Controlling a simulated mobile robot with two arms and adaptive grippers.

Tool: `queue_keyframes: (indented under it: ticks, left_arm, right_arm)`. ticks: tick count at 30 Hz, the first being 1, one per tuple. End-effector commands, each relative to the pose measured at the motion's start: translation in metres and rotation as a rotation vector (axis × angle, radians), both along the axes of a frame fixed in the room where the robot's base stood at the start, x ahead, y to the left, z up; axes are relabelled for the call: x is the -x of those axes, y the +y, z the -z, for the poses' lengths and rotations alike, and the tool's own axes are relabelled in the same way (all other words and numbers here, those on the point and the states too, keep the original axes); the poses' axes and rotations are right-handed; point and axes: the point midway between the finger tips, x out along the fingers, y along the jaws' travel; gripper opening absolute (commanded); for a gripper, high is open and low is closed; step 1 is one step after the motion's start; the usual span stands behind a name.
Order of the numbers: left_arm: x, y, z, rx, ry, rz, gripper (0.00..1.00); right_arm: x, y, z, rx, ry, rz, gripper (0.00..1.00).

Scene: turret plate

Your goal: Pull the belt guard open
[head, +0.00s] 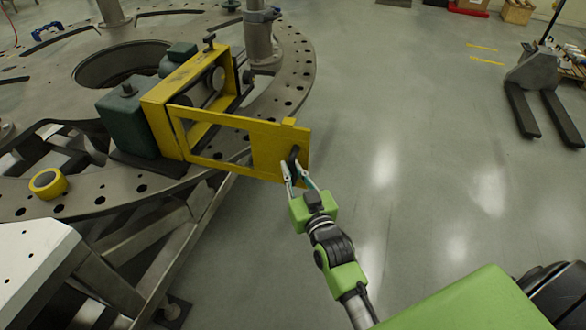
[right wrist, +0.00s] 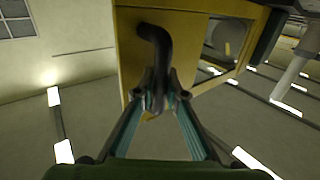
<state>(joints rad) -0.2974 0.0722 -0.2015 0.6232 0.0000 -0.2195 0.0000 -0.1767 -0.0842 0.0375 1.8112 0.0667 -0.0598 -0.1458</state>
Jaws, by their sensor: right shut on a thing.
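The yellow belt guard door (head: 228,141) stands swung out from the yellow guard frame (head: 155,120), with the belt and pulleys (head: 210,82) showing behind it. A black handle (head: 294,157) sits near the door's free end. My right gripper (head: 294,170) is shut on this handle. In the right wrist view, the fingers (right wrist: 158,92) close around the lower part of the bent black handle (right wrist: 155,42), against the yellow door panel (right wrist: 185,35). My left gripper is not in view.
The guard is mounted on a large round metal turret plate (head: 300,62) with many holes. A yellow tape roll (head: 47,183) lies on the plate at left. A pallet jack (head: 535,85) stands at the far right. The floor (head: 410,150) right of the door is clear.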

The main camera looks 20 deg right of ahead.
Motion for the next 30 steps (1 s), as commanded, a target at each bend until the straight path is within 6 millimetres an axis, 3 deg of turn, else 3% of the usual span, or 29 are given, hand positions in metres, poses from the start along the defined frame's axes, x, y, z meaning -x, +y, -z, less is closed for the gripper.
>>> queue_keyframes:
  ticks: [3, 4, 5, 6, 19, 30]
  left_arm:
    - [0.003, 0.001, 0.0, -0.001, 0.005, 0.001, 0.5]
    - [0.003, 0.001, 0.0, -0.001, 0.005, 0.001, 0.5]
    - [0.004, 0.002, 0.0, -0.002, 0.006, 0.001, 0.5]
    - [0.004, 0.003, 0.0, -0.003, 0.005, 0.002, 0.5]
    - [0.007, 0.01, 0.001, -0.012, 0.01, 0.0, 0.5]
    - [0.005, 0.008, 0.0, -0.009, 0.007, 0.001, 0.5]
  right_arm:
    - [0.0, -0.002, -0.001, 0.004, -0.004, 0.003, 0.0]
    - [0.0, -0.002, -0.001, 0.003, -0.004, 0.003, 0.2]
    - [0.0, -0.002, -0.001, 0.003, -0.003, 0.003, 0.27]
    - [0.0, -0.002, -0.001, 0.003, -0.003, 0.003, 0.29]
    - [0.009, 0.0, 0.002, 0.001, 0.002, 0.001, 0.29]
    - [0.08, 0.003, 0.002, 0.001, 0.004, 0.002, 0.29]
